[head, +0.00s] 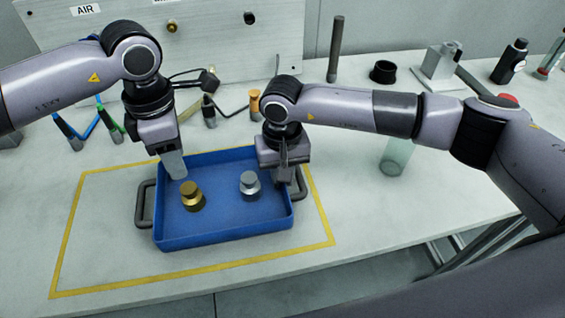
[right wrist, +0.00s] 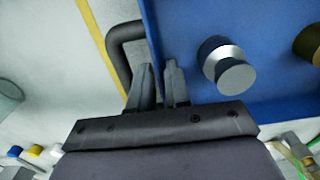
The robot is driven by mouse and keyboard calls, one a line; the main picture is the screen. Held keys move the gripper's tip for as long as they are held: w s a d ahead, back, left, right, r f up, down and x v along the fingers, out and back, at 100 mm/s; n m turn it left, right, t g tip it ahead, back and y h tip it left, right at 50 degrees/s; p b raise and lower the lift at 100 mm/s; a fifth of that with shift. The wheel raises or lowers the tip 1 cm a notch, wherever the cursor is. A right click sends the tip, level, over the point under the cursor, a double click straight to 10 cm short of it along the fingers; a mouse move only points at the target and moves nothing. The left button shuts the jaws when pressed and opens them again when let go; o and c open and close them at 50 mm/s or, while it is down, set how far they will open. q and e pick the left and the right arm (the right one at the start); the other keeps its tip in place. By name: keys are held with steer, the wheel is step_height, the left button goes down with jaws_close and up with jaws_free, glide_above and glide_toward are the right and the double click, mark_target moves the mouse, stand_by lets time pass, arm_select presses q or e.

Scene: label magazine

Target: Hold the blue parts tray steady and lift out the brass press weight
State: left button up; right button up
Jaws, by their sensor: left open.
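The blue parts tray (head: 225,237) sits on the bench inside a yellow outline, with a dark handle at each side. The brass press weight (head: 191,196) stands upright on the tray floor, left of a silver weight (head: 249,185). My left gripper (head: 175,167) is open and empty above the tray's back left part, behind the brass weight and apart from it. My right gripper (head: 286,180) is at the tray's right side. In the right wrist view its fingers (right wrist: 160,85) are close together with the tray's wall between them, beside the handle (right wrist: 120,55).
The silver weight also shows in the right wrist view (right wrist: 227,66). A translucent cup (head: 395,157) stands right of the tray. A black ring (head: 383,72) and bottle (head: 510,62) stand at back right. The bench front is clear.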

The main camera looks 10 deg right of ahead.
steer(key=shift+f, duration=0.25)
steer(key=shift+c, duration=0.3)
jaws_close()
arm_select(q)
steer(key=o, duration=0.6)
